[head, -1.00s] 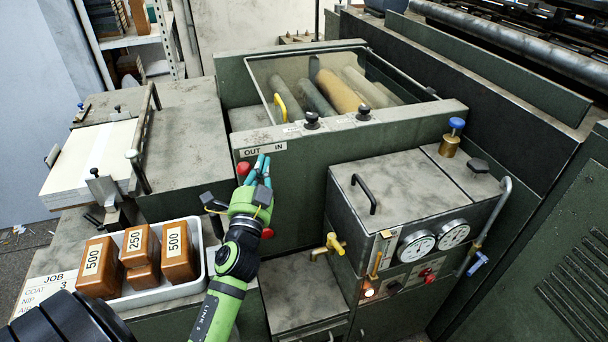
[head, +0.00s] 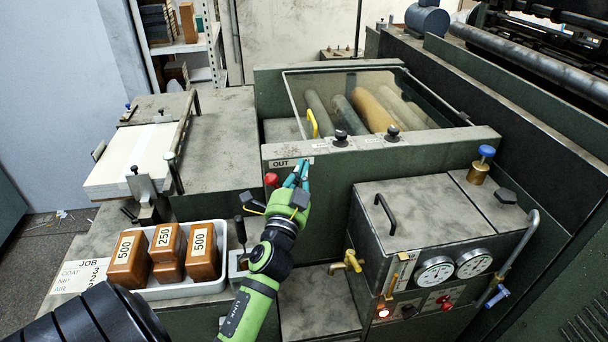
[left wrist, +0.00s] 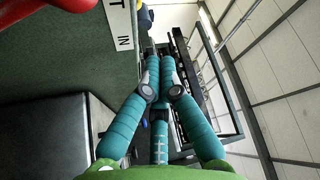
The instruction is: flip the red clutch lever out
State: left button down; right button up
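The red clutch lever's round knob (head: 271,180) shows on the green front panel, just below the left end of the OUT/IN label (head: 290,162). My left gripper (head: 302,168) is just right of the knob, in front of the label's IN end, with its teal fingers pointing up. In the left wrist view the fingertips (left wrist: 158,52) come together with nothing visible between them. A red rounded part (left wrist: 45,18), likely the knob, shows there at the top left, apart from the fingers. The lever's shaft is hidden or unclear. My right gripper is not in view.
A white tray (head: 180,289) with brown weights (head: 203,250) stands at left. A box with gauges (head: 434,271), a black handle (head: 385,214) and a yellow tap (head: 353,261) stands at right. Rollers (head: 372,108) lie behind the panel under a clear cover.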

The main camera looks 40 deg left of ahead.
pick_arm(q)
jog(key=b+v, duration=0.3)
jog(key=v, duration=0.7)
jog(key=shift+f, duration=0.35)
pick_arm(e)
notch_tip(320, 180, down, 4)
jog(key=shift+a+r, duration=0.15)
pick_arm(q)
jog(key=shift+w, duration=0.1)
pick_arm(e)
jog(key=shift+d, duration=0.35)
